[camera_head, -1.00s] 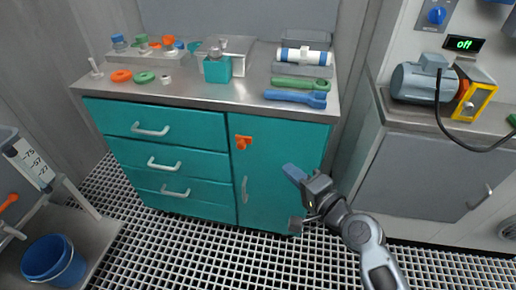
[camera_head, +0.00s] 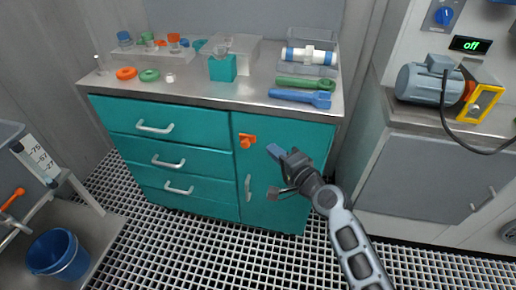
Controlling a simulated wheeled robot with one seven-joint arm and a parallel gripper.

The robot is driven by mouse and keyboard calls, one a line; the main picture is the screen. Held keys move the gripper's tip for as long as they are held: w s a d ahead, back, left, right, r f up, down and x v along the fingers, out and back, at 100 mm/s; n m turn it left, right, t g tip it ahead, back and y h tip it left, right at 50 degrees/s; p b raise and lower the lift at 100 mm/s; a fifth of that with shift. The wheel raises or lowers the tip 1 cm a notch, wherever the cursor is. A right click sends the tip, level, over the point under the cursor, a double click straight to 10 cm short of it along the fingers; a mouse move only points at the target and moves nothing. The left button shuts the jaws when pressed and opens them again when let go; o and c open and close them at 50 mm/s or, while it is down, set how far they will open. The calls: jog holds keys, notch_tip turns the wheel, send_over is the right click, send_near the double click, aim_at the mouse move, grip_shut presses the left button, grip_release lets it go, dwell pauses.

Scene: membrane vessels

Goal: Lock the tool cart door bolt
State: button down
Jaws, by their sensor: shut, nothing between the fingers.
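The teal tool cart (camera_head: 205,131) has several drawers on the left and a door (camera_head: 296,202) on the right. An orange door bolt (camera_head: 246,141) sits at the door's upper left edge, by the seam with the drawers. Its knob hangs a little below the bar. A pale vertical handle (camera_head: 248,187) is lower on the door. My gripper (camera_head: 273,151), with blue fingertips, is shut and empty in front of the door. In the picture it is just right of the bolt and apart from it. My arm hides part of the door's right side.
The cart top holds a blue wrench (camera_head: 300,97), a green tool (camera_head: 306,84), a white cylinder (camera_head: 309,56) and a teal block (camera_head: 222,67). A motor (camera_head: 429,83) stands on the right bench. A blue bucket (camera_head: 58,255) is at lower left. The grated floor before the cart is clear.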

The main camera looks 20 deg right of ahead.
aim_at(245, 147)
jog(key=shift+w+a+f+p, duration=0.25)
jog(key=shift+w+a, duration=0.65)
jog(key=shift+w, duration=0.1)
jog(key=shift+w+a+f+p, duration=0.2)
jog(key=shift+w+a+f, duration=0.05)
jog(key=shift+w+a, duration=0.65)
jog(key=shift+w+a, duration=0.95)
jog(key=shift+a, duration=0.25)
jog(key=shift+w+a, duration=0.15)
jog(key=shift+a, duration=0.05)
jog(key=shift+r, duration=0.1)
